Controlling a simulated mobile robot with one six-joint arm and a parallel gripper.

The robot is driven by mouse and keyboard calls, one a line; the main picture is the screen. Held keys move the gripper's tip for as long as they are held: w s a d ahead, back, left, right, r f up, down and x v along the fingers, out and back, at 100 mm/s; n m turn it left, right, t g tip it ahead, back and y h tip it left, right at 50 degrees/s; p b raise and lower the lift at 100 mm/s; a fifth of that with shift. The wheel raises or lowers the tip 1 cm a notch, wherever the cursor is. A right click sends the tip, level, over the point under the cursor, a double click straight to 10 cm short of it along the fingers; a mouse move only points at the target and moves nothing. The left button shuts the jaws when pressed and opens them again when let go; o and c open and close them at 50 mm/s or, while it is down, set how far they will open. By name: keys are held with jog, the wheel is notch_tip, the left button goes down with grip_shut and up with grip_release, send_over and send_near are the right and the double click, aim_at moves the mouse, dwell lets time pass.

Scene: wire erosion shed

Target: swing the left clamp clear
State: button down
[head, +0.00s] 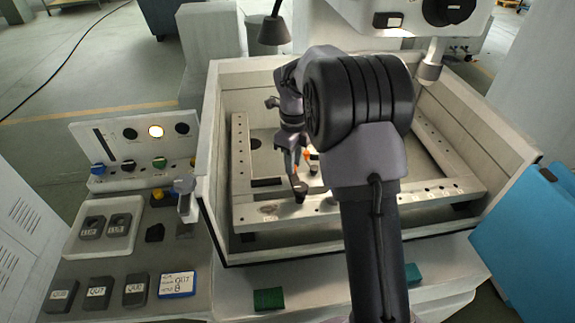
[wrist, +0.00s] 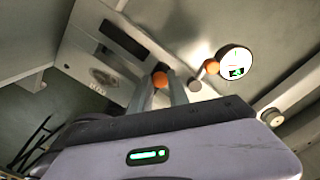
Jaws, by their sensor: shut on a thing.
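My gripper (head: 299,165) reaches down into the machine's open tank, over the front of the work frame. In the wrist view its two fingers (wrist: 162,88) are closed around an orange knob (wrist: 160,80), which seems to belong to a clamp. A second orange knob (wrist: 211,67) on a short pale post stands just to the right, apart from the fingers. In the head view, orange (head: 313,169) shows beside the fingers, mostly hidden by my wrist and arm. The clamp's body under the held knob is hidden, so its angle cannot be told.
The pale work frame (head: 240,170) with rows of holes lines the tank (head: 212,130). A round white part with a green display (wrist: 236,56) stands close by the second knob. A machine head with a nozzle (head: 430,66) hangs at upper right. A dark lamp (head: 273,30) hangs behind my wrist.

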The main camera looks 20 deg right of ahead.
jog(key=shift+d+m, duration=0.4)
jog(key=shift+m, duration=0.1)
dwell(0.3)
jog(key=c, duration=1.3)
grip_release()
jog(key=shift+s+d, duration=0.1)
jog(key=shift+o, duration=0.2)
notch_tip(320, 180, up, 17)
jog(key=p, duration=0.5)
jog(key=shift+r, duration=0.2)
